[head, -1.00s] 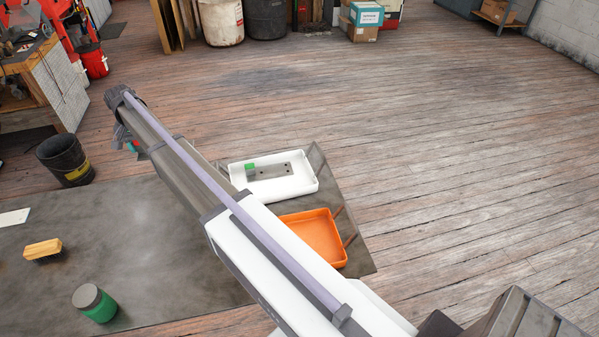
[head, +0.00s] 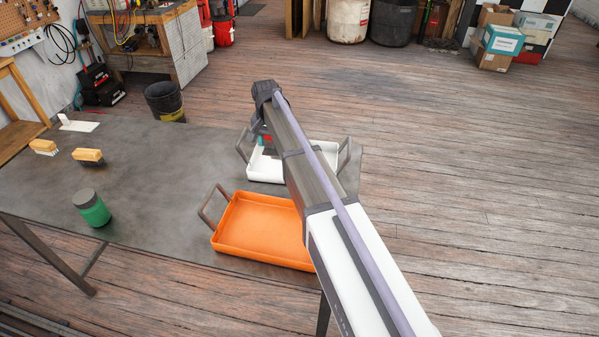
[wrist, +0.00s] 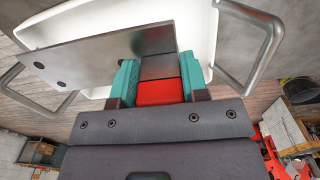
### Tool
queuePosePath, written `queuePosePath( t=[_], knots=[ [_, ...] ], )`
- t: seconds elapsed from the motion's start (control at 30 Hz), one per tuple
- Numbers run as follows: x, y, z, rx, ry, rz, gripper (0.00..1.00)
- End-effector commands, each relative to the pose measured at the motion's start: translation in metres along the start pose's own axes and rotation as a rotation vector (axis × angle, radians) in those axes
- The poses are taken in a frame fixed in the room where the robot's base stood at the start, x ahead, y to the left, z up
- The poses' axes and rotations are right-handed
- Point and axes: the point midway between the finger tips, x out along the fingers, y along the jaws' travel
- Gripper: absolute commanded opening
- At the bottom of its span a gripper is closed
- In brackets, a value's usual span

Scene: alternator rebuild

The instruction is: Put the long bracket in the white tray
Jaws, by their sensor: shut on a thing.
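The long bracket (wrist: 105,48) is a flat grey metal plate with dark holes, seen in the wrist view. My gripper (wrist: 157,78) has teal fingers and is shut on it, with a red piece between the fingers. The bracket stretches out to the left and overlaps the tray rim in that view. The white tray (wrist: 198,30) lies beyond it, with metal handles at both ends. In the head view, the white tray (head: 262,172) is partly hidden by my arm, and my gripper (head: 264,139) is over its back left part. Whether the bracket touches the tray cannot be told.
An empty-looking orange tray (head: 262,228) stands in front of the white tray. A green jar (head: 91,208) and brushes (head: 88,156) are on the table's left part (head: 140,170). A black bin (head: 165,101) stands on the floor behind the table.

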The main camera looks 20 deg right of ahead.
Motion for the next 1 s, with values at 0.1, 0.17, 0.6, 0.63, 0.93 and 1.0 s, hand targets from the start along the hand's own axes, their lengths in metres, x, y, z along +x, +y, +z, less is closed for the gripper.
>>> queuePosePath(
  t=[0.1, 0.17, 0.6, 0.63, 0.93, 1.0],
  knots=[
    [0.011, 0.0, -0.001, 0.0, 0.0, 0.001, 0.0],
    [0.024, 0.0, -0.001, 0.001, 0.0, 0.001, 0.0],
    [0.074, 0.0, -0.001, 0.001, 0.0, 0.001, 0.0],
    [0.08, 0.0, -0.001, 0.001, 0.0, 0.001, 0.0],
    [0.098, 0.0, -0.001, 0.001, 0.0, 0.001, 0.0],
    [0.098, 0.0, -0.001, 0.001, 0.0, 0.001, 0.0]
  ],
)
